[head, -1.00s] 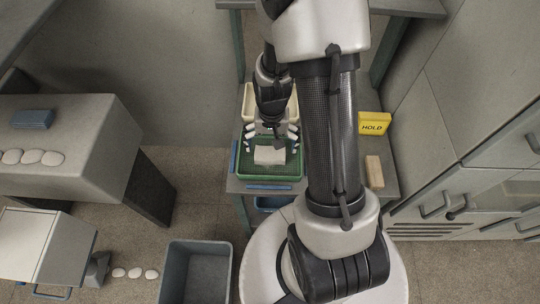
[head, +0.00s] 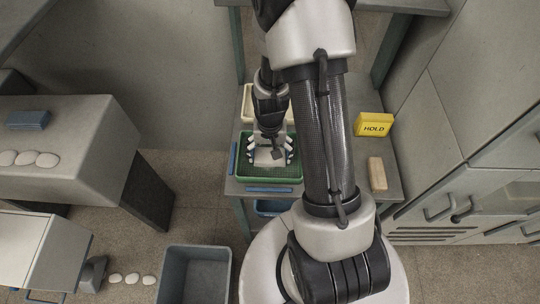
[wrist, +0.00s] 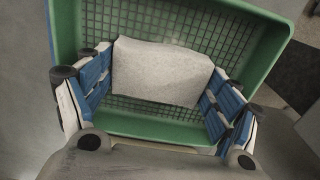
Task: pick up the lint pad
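The lint pad (wrist: 163,72) is a pale grey-white, slightly rough rectangle in the green tray (wrist: 275,32), seen over the tray's mesh floor in the wrist view. My gripper (wrist: 160,92) is open, with its blue-padded fingers on the left and right of the pad. The left fingers come close to the pad's left edge, and the right fingers are near its lower right corner. I cannot tell whether they touch it. In the head view my gripper (head: 269,156) is over the green tray (head: 270,179) and mostly hides the pad.
The tray stands on a grey bench with a cream tray (head: 247,103) behind it. A yellow HOLD block (head: 374,125) and a tan block (head: 376,173) are to the right. A blue strip (head: 270,188) lies along the front edge. A grey bin (head: 195,275) is on the floor.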

